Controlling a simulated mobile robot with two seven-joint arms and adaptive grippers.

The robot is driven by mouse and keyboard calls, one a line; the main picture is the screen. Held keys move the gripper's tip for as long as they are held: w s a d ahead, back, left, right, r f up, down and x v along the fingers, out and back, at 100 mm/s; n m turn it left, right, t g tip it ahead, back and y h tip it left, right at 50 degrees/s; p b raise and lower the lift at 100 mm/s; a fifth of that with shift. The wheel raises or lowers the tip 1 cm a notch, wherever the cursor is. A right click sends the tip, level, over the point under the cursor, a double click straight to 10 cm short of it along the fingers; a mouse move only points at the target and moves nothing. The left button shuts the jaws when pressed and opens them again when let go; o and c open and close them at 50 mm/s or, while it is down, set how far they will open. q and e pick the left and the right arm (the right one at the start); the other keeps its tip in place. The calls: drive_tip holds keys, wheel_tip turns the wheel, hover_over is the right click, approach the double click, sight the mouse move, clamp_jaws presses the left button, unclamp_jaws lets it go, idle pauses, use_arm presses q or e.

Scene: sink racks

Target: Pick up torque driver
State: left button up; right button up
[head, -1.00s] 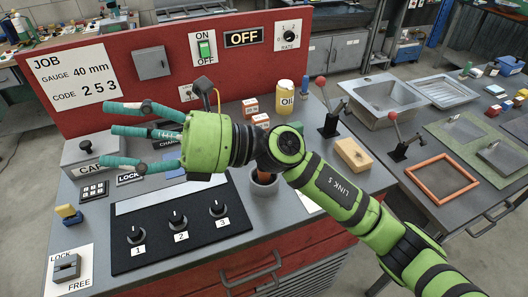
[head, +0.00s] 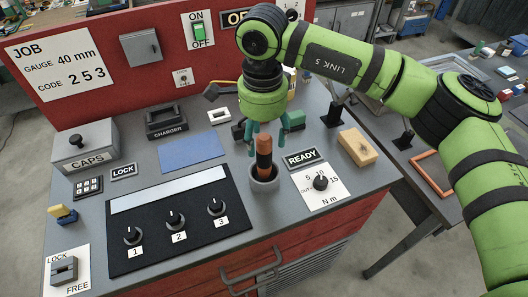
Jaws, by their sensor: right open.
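The torque driver (head: 264,158), with an orange and black handle, appears to be the tool standing upright in a dark round holder (head: 265,182) on the grey bench. My right gripper (head: 267,139) points down from above it. Its teal fingers are open and show on either side of the handle's upper part; I cannot tell if they touch it. The lower end of the tool is hidden inside the holder. My left gripper is not in view.
A READY label (head: 302,158) and an N m dial (head: 320,183) lie right of the holder. A yellow block (head: 357,147) sits farther right. A blue mat (head: 192,147) and black three-knob panel (head: 172,222) lie left. The CHARGER dock (head: 166,121) stands behind.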

sight(264, 161)
wheel_tip(264, 161, down, 3)
drive_tip(key=shift+s+d+f+p, duration=0.1)
drive_tip(key=shift+s+d+p, duration=0.05)
drive_tip(key=shift+p, duration=0.65)
drive_tip(key=shift+f, duration=0.3)
clamp_jaws()
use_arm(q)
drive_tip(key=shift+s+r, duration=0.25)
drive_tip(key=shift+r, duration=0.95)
use_arm(e)
drive_tip(key=shift+r, duration=0.1)
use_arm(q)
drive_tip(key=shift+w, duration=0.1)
